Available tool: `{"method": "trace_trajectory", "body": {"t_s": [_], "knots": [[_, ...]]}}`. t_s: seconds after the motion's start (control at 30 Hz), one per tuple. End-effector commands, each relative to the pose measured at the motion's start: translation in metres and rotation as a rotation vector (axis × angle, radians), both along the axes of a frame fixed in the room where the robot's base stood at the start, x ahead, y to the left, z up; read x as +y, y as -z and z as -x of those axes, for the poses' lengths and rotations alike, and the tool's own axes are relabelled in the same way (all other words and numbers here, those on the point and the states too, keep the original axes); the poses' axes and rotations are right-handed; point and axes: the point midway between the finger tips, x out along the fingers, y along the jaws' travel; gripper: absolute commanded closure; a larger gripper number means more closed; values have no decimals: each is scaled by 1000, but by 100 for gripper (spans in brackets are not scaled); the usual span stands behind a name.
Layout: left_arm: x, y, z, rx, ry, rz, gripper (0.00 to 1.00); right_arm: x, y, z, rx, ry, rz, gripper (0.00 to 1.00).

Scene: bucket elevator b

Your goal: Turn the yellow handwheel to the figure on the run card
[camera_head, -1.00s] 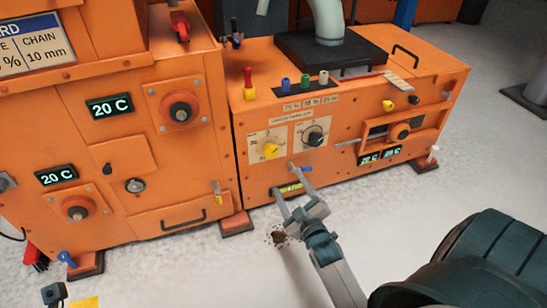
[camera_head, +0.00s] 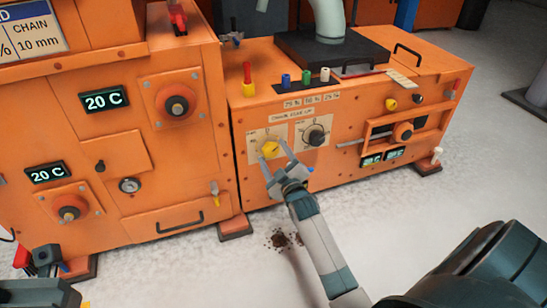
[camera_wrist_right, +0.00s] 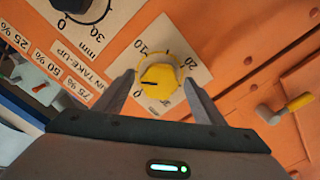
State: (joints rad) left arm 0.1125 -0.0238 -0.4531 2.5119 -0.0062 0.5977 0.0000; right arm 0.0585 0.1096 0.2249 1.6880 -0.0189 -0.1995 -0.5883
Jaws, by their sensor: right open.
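The yellow handwheel (camera_head: 270,149) sits on a pale dial plate on the front of the low orange machine. The right wrist view shows the handwheel (camera_wrist_right: 158,80) with a dark mark pointing left in that picture, away from the printed 10 and 20. My right gripper (camera_head: 275,157) is open, its fingers on either side of the handwheel; whether they touch it is unclear.
A black knob (camera_head: 316,135) on a similar plate is right of the handwheel. A blue-handled lever (camera_head: 310,170) is partly behind my right gripper. A yellow-handled lever (camera_wrist_right: 298,102) shows in the wrist view. The floor in front is open, with a dark spill (camera_head: 285,239).

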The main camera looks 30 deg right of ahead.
Motion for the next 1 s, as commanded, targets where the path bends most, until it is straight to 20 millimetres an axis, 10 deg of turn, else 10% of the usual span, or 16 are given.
{"method": "trace_trajectory", "body": {"t_s": [0.3, 0.47, 1.0], "knots": [[-1, 0, 0, 1, 3, -1, 100, 0, 0, -2, 0, 0, 1, 37], [-1, 0, 0, 0, 1, 0, 100, 0, 0, -1, 0, 0, 1, 75], [11, 1, -2, 30, -35, -6, 100, 0, -3, -1, -18, 0, -86, 76]]}}
